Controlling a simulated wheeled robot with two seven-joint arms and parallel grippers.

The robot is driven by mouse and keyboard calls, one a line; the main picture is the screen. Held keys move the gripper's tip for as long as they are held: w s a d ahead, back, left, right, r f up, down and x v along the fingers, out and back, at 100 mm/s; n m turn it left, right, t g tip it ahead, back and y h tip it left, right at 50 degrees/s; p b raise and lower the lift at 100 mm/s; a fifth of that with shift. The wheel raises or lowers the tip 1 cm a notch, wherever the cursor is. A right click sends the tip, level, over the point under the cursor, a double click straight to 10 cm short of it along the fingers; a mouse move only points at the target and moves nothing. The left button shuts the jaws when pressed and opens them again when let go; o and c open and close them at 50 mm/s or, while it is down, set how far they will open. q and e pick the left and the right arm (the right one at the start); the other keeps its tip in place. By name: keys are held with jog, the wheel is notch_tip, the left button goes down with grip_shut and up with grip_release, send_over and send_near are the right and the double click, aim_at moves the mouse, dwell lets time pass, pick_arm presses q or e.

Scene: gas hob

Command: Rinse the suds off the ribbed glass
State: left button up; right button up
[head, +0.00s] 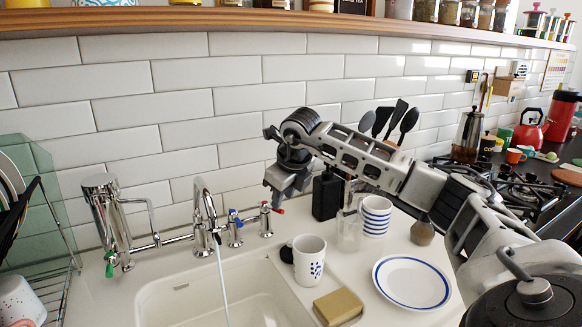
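A clear glass (348,232) stands on the white counter behind the sink's right edge, beside a striped mug. It is small and see-through here, so I cannot make out ribs or suds. Water (222,285) runs from the chrome tap (204,215) into the white sink (185,305). My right gripper (284,192) hangs in the air above the back of the sink, right of the tap and left of the glass, apart from it. I see it from behind and side, and cannot tell whether its fingers are apart. My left gripper is not in view.
A white mug with blue dots (309,262) and a tan sponge-like block (338,306) sit at the sink's right edge. Nearby are the striped mug (375,215), a black bottle (326,197), a blue-rimmed plate (412,283) and a dish rack (52,265) at left.

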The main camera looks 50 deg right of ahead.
jog(key=v, duration=1.2)
jog(key=shift+p, duration=0.3)
jog(key=shift+f, duration=0.1)
